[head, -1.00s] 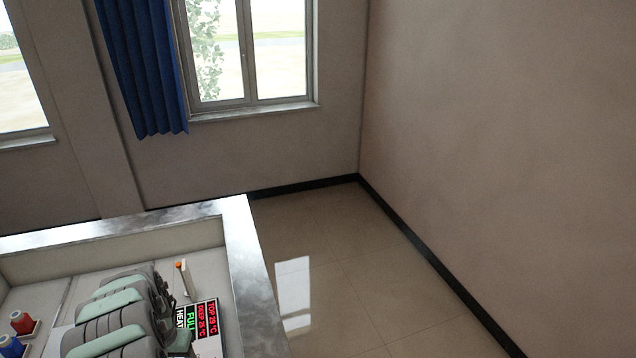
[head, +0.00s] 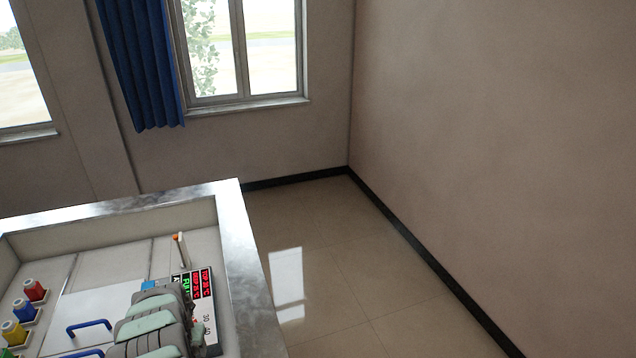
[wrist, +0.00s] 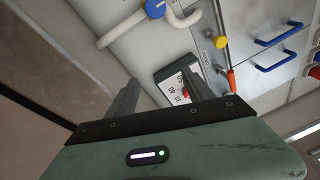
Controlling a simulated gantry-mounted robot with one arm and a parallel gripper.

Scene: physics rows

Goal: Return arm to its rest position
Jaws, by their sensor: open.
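My arm, grey with mint-green panels, reaches over the walled bench (head: 240,250) at the lower left of the head view. My gripper (wrist: 160,80) shows in the wrist view with its two dark fingers apart and nothing between them. Beyond the fingers is a white dial panel (wrist: 170,76) with a red part close to the right finger. I cannot tell whether they touch. In the head view my fingers cannot be made out.
A display panel (head: 206,315) stands beside my arm, with an orange-tipped white post (head: 181,250) behind it. Red (head: 35,291), blue (head: 23,310) and yellow (head: 13,332) spools and a blue handle (head: 89,327) are at left. The wrist view shows a white pipe (wrist: 122,31). The floor right of the bench is clear.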

